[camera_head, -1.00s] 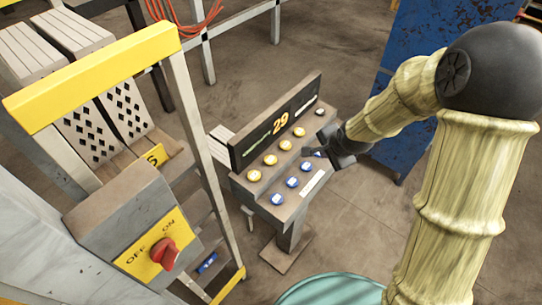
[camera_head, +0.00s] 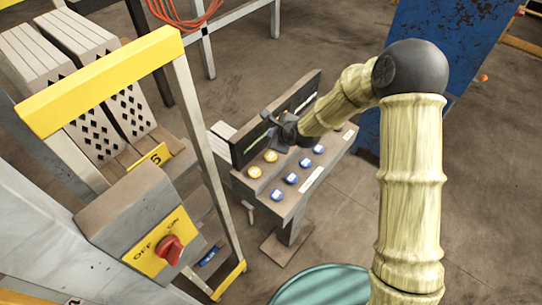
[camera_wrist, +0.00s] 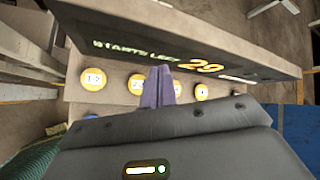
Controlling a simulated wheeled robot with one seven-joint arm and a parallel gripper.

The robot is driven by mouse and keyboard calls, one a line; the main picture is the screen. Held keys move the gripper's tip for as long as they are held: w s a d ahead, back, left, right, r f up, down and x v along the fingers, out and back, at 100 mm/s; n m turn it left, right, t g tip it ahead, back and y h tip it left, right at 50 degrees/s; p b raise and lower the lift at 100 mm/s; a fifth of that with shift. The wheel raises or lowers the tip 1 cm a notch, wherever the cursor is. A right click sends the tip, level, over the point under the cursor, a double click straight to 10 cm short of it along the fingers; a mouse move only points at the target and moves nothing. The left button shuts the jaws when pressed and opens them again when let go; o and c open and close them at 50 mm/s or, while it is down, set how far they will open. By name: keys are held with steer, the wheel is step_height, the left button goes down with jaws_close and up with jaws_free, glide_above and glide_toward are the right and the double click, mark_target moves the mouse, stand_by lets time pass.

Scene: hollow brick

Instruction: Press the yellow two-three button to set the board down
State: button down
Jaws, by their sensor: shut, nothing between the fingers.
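The button console shows in the head view, with a front row of blue buttons and a yellow row behind. The yellow two-three button (camera_wrist: 137,85) is second from the left in the wrist view, its right edge partly hidden by my fingers; it appears to be the second yellow one (camera_head: 270,156) in the head view. The yellow 1-2 button (camera_wrist: 93,78) is to its left. My gripper (camera_wrist: 161,70) is shut and empty, its fingers over the yellow row just right of the two-three button. In the head view my gripper (camera_head: 268,117) hides the yellow buttons further right. Contact cannot be told.
The console's upright display (camera_wrist: 190,62) reads "STARTS LEFT 29" and stands close beyond the fingertips. Blue buttons (camera_head: 291,179) line the front. A yellow-topped frame (camera_head: 100,80) and a box with a red switch (camera_head: 169,249) stand left. A blue panel (camera_head: 440,45) stands right.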

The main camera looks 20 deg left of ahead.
mark_target(273, 158)
steer(key=shift+f+b, duration=2.9)
steer(key=shift+f, duration=1.4)
steer(key=shift+s, duration=0.15)
steer(key=shift+f+b, duration=0.35)
steer(key=shift+f, duration=0.1)
